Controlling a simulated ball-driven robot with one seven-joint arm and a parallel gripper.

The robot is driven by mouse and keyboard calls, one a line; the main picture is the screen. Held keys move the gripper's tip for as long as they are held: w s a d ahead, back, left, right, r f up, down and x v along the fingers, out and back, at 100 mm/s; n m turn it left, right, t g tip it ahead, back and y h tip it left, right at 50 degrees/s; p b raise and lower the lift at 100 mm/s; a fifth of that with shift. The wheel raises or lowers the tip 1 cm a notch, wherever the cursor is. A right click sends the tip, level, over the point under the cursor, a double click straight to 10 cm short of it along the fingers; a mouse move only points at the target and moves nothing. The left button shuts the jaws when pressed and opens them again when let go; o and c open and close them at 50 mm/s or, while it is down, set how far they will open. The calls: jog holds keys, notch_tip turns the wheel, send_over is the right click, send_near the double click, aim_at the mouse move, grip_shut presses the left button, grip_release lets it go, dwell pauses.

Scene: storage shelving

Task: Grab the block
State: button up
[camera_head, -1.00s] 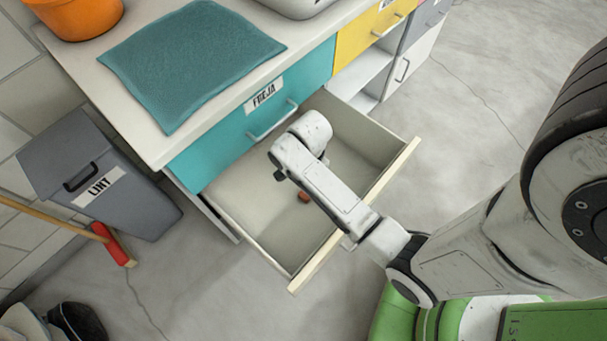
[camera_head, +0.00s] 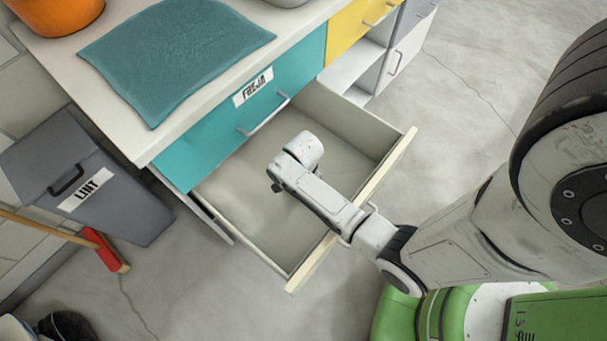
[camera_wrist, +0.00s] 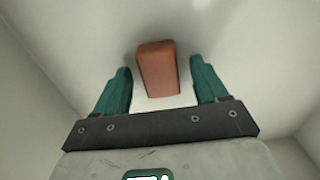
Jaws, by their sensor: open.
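The block (camera_wrist: 158,68) is reddish-brown and shows in the wrist view, lying on the pale drawer floor. My gripper (camera_wrist: 160,80) has two green fingers, open, one on each side of the block with a visible gap to each. I cannot tell how far above the floor the fingertips are. In the head view my arm's end reaches down into the open drawer (camera_head: 235,200), and it hides the block and my fingers there.
The drawer's walls stand around my gripper, with its front panel (camera_head: 350,212) crossing under my arm. A teal drawer front (camera_head: 240,110) with a handle is above. A grey bin (camera_head: 85,180) and a broom (camera_head: 105,250) stand at left.

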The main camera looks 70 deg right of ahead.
jog(key=shift+c, duration=0.3)
jog(key=c, duration=1.1)
jog(key=shift+r, duration=0.1)
